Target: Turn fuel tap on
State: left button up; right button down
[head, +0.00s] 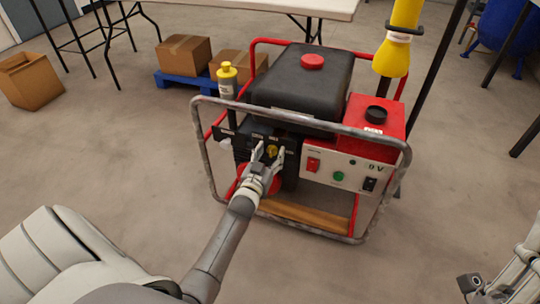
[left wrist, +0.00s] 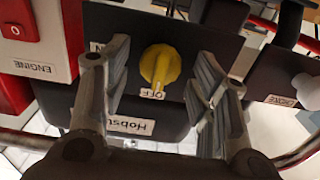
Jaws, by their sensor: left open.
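The fuel tap is taken to be the yellow knob (head: 272,151) on a black panel at the front of the generator (head: 300,75). In the left wrist view the yellow knob (left wrist: 160,67) has its narrow end by a label reading OFF; a partly hidden label ending in N is to its left. My left gripper (head: 266,154) is open in front of the panel. In the left wrist view its fingers (left wrist: 160,80) stand on either side of the knob, with gaps visible. Part of my right arm's end shows at the lower right of the head view; its fingers are unclear.
A grey tubular frame (head: 205,150) surrounds the generator. A red control box (head: 375,120) with switches is right of the knob. A yellow-capped bottle or filler (head: 227,80) stands left. Cardboard boxes (head: 183,54) and a table (head: 290,7) are behind.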

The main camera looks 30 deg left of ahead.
pick_arm(q)
jog(key=c, duration=1)
